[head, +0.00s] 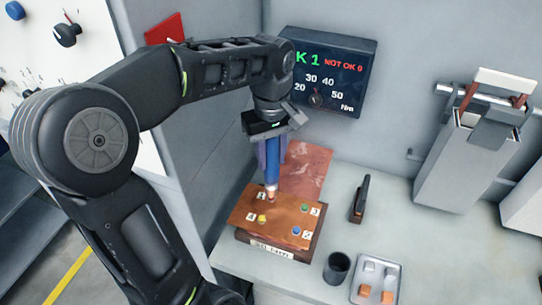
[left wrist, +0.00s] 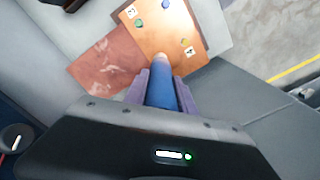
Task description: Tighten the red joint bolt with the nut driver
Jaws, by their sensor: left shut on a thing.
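My left gripper (head: 270,145) is shut on the blue nut driver (head: 271,168), which points down. In the left wrist view, the driver (left wrist: 161,88) sits between the purple fingers (left wrist: 160,92). Its tip meets or hovers just above the copper joint plate (head: 277,221) near label 1; contact cannot be told. A bit of red shows at the tip, and the red joint bolt is mostly hidden beneath it. Yellow (head: 262,218), green (head: 304,208) and blue (head: 296,230) bolts show on the plate. My right gripper is not in view.
A display (head: 325,72) on the back wall reads "OK 1" and "NOT OK 0", with a dial below. A dark-handled tool (head: 360,198), a dark cup (head: 337,268) and a tray (head: 394,272) stand right of the plate. A grey bin (head: 455,165) hangs at right.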

